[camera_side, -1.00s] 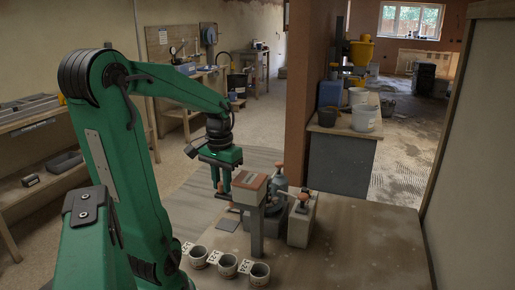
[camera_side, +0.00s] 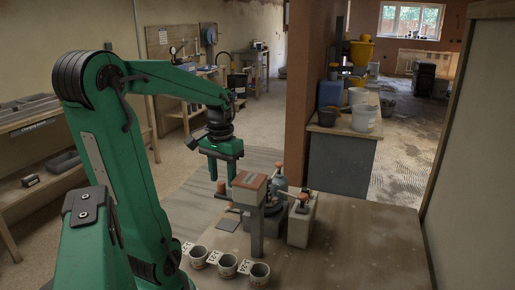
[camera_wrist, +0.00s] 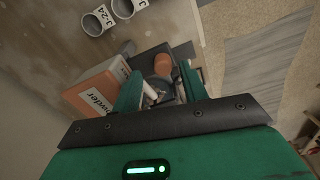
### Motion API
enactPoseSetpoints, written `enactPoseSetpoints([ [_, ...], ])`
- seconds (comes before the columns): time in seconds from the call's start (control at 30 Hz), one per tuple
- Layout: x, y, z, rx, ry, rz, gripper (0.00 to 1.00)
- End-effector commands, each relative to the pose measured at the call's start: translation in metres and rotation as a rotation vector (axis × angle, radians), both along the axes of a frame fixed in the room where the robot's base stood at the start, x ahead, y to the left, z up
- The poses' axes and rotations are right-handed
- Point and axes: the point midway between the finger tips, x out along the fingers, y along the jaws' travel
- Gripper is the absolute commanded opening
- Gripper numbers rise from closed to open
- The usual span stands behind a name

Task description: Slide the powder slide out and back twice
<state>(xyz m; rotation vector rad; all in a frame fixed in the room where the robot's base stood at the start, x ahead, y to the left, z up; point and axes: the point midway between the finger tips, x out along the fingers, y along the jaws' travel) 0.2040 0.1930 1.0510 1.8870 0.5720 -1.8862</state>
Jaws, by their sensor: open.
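The powder box, an orange and white hopper with a lettered label (camera_wrist: 92,97), stands on a grey post in the side view (camera_side: 250,181). A small orange-brown knob (camera_side: 222,189) shows just left of it. In the wrist view an orange knob (camera_wrist: 163,64) lies between and beyond my fingers. My gripper (camera_side: 222,177) is open and empty, pointing down, left of the box and above the knob; its fingers also show in the wrist view (camera_wrist: 158,82). I cannot tell which part is the slide, or whether it is in or out.
Several marked cups (camera_side: 227,266) stand in a row at the bench front. The bench (camera_side: 360,245) is clear at right.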

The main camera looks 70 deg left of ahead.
Motion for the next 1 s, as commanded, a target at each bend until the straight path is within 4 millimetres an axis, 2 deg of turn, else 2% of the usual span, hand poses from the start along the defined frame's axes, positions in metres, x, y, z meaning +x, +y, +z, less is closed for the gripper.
enactPoseSetpoints([
  [0.2, 0.001, 0.000, 0.030, 0.003, -0.003, -0.001, 0.43],
  [0.4, 0.001, 0.000, 0.050, 0.001, -0.002, -0.002, 0.43],
  [0.6, 0.001, 0.000, 0.057, 0.001, -0.001, -0.002, 0.43],
  [1.0, 0.002, -0.005, 0.056, 0.006, -0.007, -0.014, 0.43],
])
